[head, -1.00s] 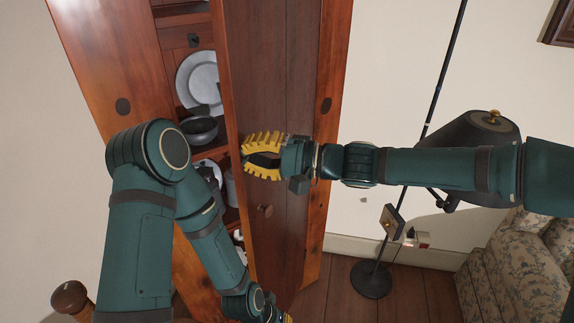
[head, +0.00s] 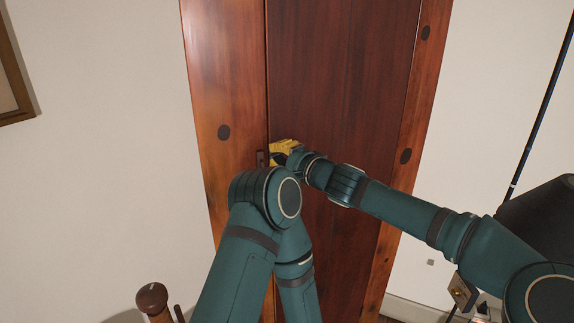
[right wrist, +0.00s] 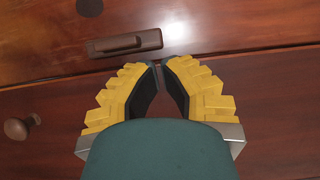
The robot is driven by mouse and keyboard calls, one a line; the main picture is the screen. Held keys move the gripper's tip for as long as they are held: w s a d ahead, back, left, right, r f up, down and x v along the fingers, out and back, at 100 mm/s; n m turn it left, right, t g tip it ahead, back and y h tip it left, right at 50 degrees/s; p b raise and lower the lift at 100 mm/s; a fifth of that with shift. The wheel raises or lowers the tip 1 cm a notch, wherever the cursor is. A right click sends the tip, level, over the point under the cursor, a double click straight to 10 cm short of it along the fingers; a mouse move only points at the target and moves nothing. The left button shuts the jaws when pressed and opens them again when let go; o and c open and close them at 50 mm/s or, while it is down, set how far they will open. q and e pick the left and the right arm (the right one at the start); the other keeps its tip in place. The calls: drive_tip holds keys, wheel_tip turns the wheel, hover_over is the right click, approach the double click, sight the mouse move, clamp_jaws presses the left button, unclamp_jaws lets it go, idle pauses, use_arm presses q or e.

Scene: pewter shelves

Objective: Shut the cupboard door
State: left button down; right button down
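The cupboard door (head: 340,90) is a tall dark red-brown panel. It lies in line with the cupboard's lighter front frame (head: 215,80), with only a thin dark seam between them and no shelves showing. My right gripper (head: 272,153) is at the door's left edge, by the seam. In the right wrist view its yellow fingers (right wrist: 160,66) curve together with their tips almost meeting and nothing between them. Contact with the door is hard to tell. The round door knob (right wrist: 18,128) shows at the left there. My left gripper is hidden behind my left arm.
A small wooden latch (right wrist: 125,44) is on the frame, just past the right fingertips. A turned wooden post (head: 152,298) stands at the lower left. A dark lamp (head: 540,220) on a thin pole is at the right, close to my right arm.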

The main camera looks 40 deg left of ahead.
drive_tip(key=shift+w+a+r+t, duration=0.2)
drive_tip(key=shift+w+r+t, duration=0.05)
drive_tip(key=shift+t, duration=0.05)
drive_tip(key=shift+r, duration=0.1)
drive_tip(key=shift+d, duration=0.1)
